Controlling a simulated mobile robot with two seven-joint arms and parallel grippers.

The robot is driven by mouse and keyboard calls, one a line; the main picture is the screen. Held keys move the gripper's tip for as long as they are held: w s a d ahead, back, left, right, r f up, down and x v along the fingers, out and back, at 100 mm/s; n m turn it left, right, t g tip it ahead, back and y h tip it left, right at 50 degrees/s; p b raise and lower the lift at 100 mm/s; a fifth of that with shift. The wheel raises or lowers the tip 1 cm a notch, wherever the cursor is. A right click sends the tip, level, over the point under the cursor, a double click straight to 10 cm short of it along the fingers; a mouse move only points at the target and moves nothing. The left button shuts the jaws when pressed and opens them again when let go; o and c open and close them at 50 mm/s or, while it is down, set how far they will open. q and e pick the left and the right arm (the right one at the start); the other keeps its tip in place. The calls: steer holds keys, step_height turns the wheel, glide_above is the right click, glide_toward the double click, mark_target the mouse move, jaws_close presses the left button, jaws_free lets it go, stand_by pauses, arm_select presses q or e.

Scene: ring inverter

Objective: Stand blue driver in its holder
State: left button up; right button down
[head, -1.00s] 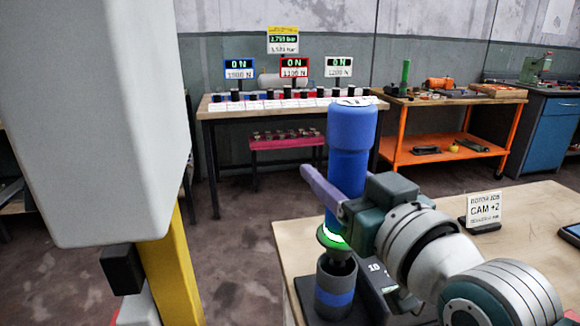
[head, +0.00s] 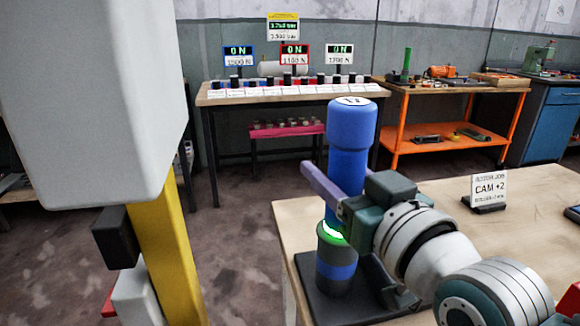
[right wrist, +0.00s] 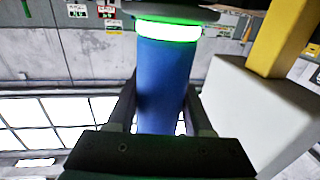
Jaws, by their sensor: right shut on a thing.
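The blue driver (head: 349,160) stands upright, with a glowing green ring near its lower end. My right gripper (head: 335,198) is shut around its body; in the right wrist view the driver (right wrist: 163,85) runs between the two fingers of the right gripper (right wrist: 160,115). The driver's lower end is inside the mouth of the holder (head: 336,272), a dark grey cup with a blue band on a black base. The green ring sits at the cup's rim, and the tip is hidden inside. My left gripper is not in view.
The holder stands near the left edge of a wooden table (head: 530,205). A "CAM +2" sign (head: 488,190) stands to the right on it. Behind are a bench (head: 225,98) with several labelled items and an orange cart (head: 460,155).

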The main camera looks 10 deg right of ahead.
stand_by(0.4)
steer(key=c, duration=0.5)
jaws_free()
steer(key=shift+c, duration=0.2)
steer(key=o, duration=0.3)
steer(key=shift+f, duration=0.3)
steer(key=p+v, duration=0.1)
steer(key=v, duration=0.8)
steer(key=shift+s+r, duration=0.1)
steer(key=shift+s, duration=0.1)
steer(key=shift+s+r, duration=0.15)
steer(key=shift+s, duration=0.05)
steer(key=s+d+r+g+h+p, duration=0.2)
steer(key=s+r+g+p, duration=0.2)
steer(key=s+g+p, duration=0.45)
steer(key=s+d+r+g+h+p, duration=0.2)
steer(key=s+r+g+p, duration=0.3)
steer(key=s+p, duration=0.5)
steer(key=shift+g, duration=0.25)
steer(key=r+p, duration=3.5)
steer(key=shift+s+r, duration=0.1)
steer(key=shift+s, duration=0.2)
